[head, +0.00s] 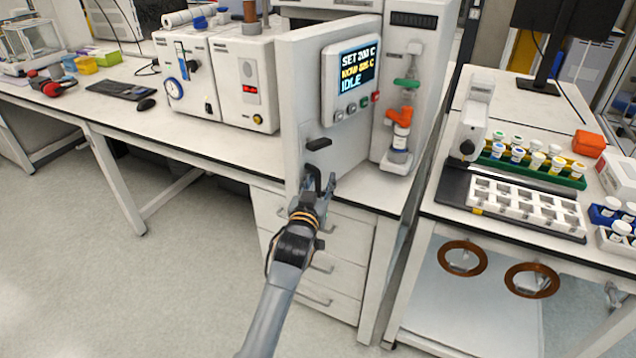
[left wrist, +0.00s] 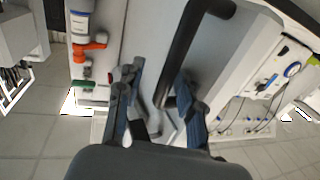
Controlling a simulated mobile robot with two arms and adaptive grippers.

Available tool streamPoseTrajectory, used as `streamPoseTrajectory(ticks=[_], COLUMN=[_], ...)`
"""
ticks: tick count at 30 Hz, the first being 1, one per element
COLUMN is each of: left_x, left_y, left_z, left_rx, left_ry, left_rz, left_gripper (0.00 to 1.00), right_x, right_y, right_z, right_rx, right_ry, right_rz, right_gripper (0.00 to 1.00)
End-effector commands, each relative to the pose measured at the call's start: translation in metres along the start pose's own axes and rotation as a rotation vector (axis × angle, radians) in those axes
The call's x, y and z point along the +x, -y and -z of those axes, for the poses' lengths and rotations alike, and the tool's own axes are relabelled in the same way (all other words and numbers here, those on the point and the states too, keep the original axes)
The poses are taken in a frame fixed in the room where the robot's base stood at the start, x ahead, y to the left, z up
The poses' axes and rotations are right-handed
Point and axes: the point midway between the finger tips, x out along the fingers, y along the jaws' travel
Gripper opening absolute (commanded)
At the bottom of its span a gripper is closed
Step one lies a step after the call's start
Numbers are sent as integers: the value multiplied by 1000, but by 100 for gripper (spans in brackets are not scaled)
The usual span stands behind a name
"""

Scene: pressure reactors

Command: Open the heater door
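The heater (head: 340,110) is a white cabinet on the bench, with a lit display (head: 357,70) reading SET 200 C and IDLE. Its white front carries a black handle (head: 318,145), which also shows as a dark bar in the left wrist view (left wrist: 200,35). I cannot tell whether the door stands slightly ajar. My left gripper (head: 322,184) is at the handle's lower part. In the left wrist view its two fingers (left wrist: 158,85) are apart, with the bar's end between them, nearer the right finger. Contact is unclear. My right gripper is in neither view.
Left of the heater stand white instruments (head: 240,80) on the bench (head: 200,140). Right of it are a column with orange and green fittings (head: 400,115) and a second table with a vial rack (head: 530,165). The floor in front is clear.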

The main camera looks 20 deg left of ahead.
Motion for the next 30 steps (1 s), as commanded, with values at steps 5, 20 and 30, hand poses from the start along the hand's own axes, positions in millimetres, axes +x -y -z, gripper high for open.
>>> streamPoseTrajectory(ticks=[5,20,30], left_x=[-1,-76,-116], left_y=[2,-1,-3], left_z=[-2,-4,-2], left_rx=[1,0,1], left_ry=[5,7,5], left_rz=[3,1,-2], left_gripper=[37,37,37], right_x=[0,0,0], right_y=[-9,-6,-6], right_z=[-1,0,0], right_rx=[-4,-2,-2], right_ry=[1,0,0], right_rz=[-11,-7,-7], right_gripper=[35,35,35])
